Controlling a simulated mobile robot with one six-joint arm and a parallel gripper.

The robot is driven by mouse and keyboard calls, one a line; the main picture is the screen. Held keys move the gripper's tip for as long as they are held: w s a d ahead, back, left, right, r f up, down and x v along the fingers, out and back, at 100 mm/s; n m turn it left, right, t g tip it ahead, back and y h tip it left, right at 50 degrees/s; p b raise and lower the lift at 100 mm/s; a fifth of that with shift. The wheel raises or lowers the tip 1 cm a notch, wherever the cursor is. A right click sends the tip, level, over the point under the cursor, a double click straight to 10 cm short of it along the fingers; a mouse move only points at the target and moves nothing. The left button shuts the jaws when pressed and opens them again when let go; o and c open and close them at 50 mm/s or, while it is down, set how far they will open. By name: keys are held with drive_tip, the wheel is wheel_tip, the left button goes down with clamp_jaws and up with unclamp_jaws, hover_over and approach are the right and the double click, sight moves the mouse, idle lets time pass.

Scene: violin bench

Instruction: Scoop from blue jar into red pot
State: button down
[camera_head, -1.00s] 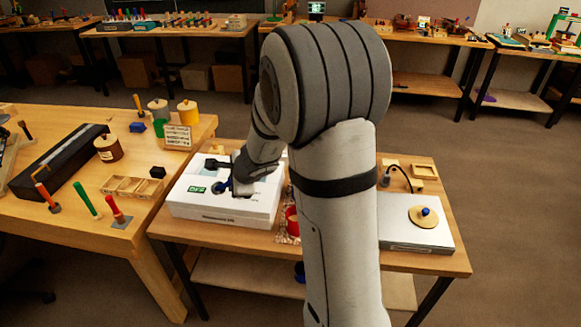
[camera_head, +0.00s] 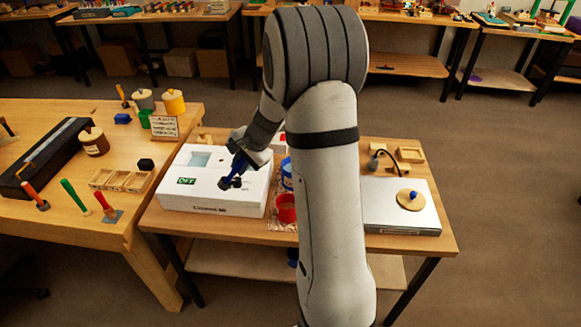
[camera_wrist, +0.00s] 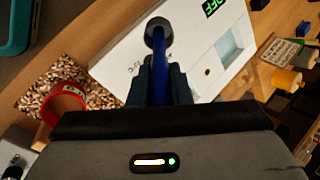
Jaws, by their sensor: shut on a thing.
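My gripper (camera_head: 241,160) is shut on a blue-handled tool (camera_wrist: 159,62), likely the scoop, above the white box. In the wrist view the tool points away from my gripper (camera_wrist: 160,90) and ends in a dark grey round head (camera_wrist: 158,30). I cannot tell whether it holds anything. The red pot (camera_head: 285,212) stands right of the white box, partly beside my arm. It also shows in the wrist view (camera_wrist: 46,112), on a speckled mat. The blue jar (camera_head: 286,178) stands just behind the red pot, partly hidden by my arm.
The white box (camera_head: 200,196) with a green OFF display fills the table's left side. A flat silver device (camera_head: 385,218) with a round wooden lid (camera_head: 410,200) is at right. A wooden bench (camera_head: 75,225) with jars and tools adjoins on the left.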

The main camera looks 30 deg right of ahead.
drive_tip(key=s+d+f+n+g+h+p, duration=0.1)
drive_tip(key=s+d+n+g+p, duration=0.15)
drive_tip(key=s+d+n, duration=0.7)
drive_tip(key=shift+w+a+r+n+t+h, duration=0.1)
drive_tip(key=shift+r+n+t+h, duration=0.3)
drive_tip(key=shift+r+h, duration=0.65)
drive_tip(key=shift+w+a+r+n+t+h, duration=0.15)
drive_tip(key=shift+r+t+h, duration=0.4)
drive_tip(key=shift+r+h, duration=0.45)
drive_tip(key=shift+d, duration=0.1)
